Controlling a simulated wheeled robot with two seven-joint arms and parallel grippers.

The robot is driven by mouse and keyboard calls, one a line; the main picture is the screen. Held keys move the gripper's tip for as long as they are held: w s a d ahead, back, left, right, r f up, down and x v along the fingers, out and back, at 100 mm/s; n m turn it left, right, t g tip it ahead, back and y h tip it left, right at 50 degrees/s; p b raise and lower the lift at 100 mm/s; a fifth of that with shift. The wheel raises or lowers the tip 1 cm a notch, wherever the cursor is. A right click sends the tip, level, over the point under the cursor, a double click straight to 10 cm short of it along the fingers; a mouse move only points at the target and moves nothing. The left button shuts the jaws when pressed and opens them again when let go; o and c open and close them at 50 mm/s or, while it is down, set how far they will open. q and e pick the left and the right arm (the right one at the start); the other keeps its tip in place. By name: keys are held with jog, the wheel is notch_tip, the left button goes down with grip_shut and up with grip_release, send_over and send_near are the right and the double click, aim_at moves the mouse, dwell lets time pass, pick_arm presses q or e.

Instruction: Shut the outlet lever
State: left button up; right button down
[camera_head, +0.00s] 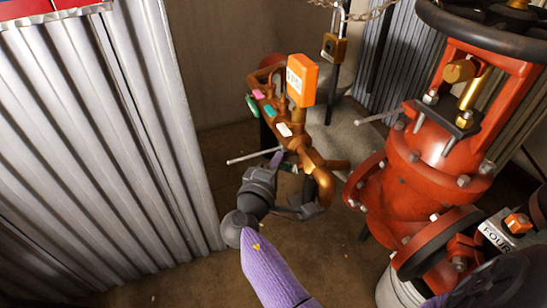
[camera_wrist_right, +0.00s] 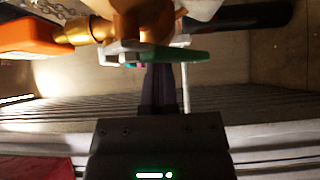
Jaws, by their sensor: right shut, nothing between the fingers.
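A copper-coloured pipe assembly (camera_head: 309,158) with coloured tags stands in the middle of the head view. A thin pale lever rod (camera_head: 247,158) sticks out to its left; I cannot read which lever is the outlet one. My right gripper (camera_head: 277,158) is shut and empty, its fingertips close to the pipe and the rod. In the right wrist view the shut fingers (camera_wrist_right: 159,88) point at a green tag (camera_wrist_right: 185,57), with the pale rod (camera_wrist_right: 186,85) just right of them. Contact cannot be told. My left gripper is not in view.
A large red valve (camera_head: 425,160) with a dark handwheel stands at the right, another pale rod (camera_head: 380,117) beside it. A corrugated metal wall (camera_head: 100,140) fills the left. An orange box (camera_head: 302,80) sits atop the pipes; a padlock (camera_head: 333,47) hangs behind. The floor in front is clear.

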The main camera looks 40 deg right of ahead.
jog(key=shift+s+f+b, duration=0.95)
jog(key=shift+s+f, duration=0.5)
jog(key=shift+f, duration=0.65)
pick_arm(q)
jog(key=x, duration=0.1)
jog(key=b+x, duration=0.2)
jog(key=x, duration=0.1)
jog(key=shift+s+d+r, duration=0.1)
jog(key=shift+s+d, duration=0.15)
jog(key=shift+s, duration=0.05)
pick_arm(e)
jog(key=w+a, duration=0.2)
jog(key=a, duration=0.4)
jog(key=shift+a+r, duration=0.15)
jog(key=shift+a, duration=0.05)
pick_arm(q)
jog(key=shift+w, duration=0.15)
